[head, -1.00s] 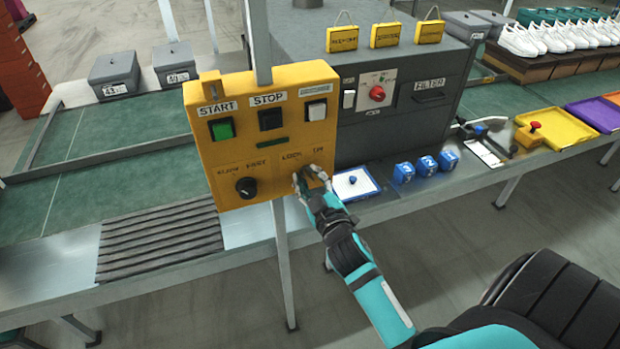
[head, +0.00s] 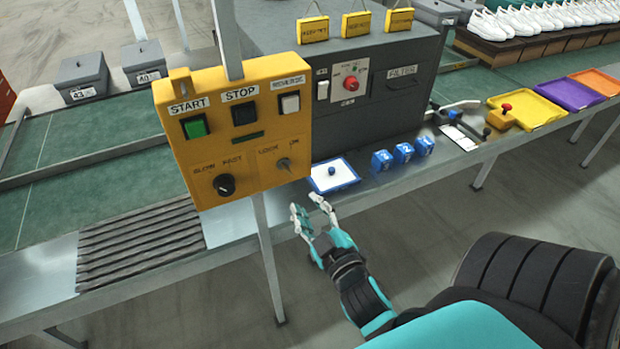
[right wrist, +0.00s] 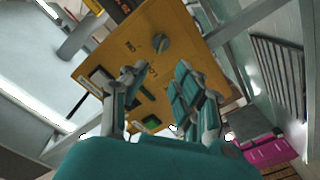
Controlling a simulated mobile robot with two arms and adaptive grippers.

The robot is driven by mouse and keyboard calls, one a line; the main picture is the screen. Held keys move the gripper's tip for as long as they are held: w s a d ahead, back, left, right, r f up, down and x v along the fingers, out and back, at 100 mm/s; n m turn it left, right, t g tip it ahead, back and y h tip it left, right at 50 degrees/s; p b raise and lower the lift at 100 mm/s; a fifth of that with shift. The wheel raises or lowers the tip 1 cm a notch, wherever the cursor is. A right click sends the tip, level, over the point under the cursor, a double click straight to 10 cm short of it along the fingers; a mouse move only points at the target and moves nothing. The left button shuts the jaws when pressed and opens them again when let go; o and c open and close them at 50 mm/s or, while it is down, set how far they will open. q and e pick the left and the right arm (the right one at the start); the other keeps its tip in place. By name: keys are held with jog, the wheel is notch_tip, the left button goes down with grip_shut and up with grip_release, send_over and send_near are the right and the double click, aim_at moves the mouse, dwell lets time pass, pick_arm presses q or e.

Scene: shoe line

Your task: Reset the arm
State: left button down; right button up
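My right gripper (head: 312,212) is open and empty in the head view, in front of the conveyor edge. It is below and right of the yellow control box (head: 240,150), apart from it. In the right wrist view its spread fingers (right wrist: 155,100) show with the control box (right wrist: 190,50) beyond them. The box bears a green START button (head: 195,127), a black STOP button (head: 244,111), a white button (head: 290,103), a black speed knob (head: 224,185) and a LOCK/ON key switch (head: 284,164). My left gripper is not in view.
A white tray with a blue rim (head: 333,175) and several blue numbered blocks (head: 404,152) lie on the ledge right of the box. A dark grey machine (head: 375,90) stands behind. A post (head: 268,260) holds the box. The floor in front is clear.

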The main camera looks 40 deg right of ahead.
dwell(0.4)
jog(key=s+a+f+g+y, duration=0.1)
jog(key=s+a+f+g, duration=0.15)
jog(key=f, duration=1.05)
jog(key=s+a+f+g+y+b, duration=0.1)
jog(key=s+a+f+g+y, duration=0.15)
jog(key=f, duration=0.95)
jog(key=s+a+f+g+y, duration=0.1)
jog(key=s+a+f+g, duration=0.2)
jog(key=f, duration=1)
jog(key=s+d+f+m+g, duration=0.1)
jog(key=s+f+g, duration=0.3)
jog(key=s+f, duration=0.6)
jog(key=s+d+f+m+g+b, duration=0.1)
jog(key=s+f+g, duration=0.3)
jog(key=s+f, duration=0.6)
jog(key=s, duration=0.5)
jog(key=shift+d+f, duration=0.1)
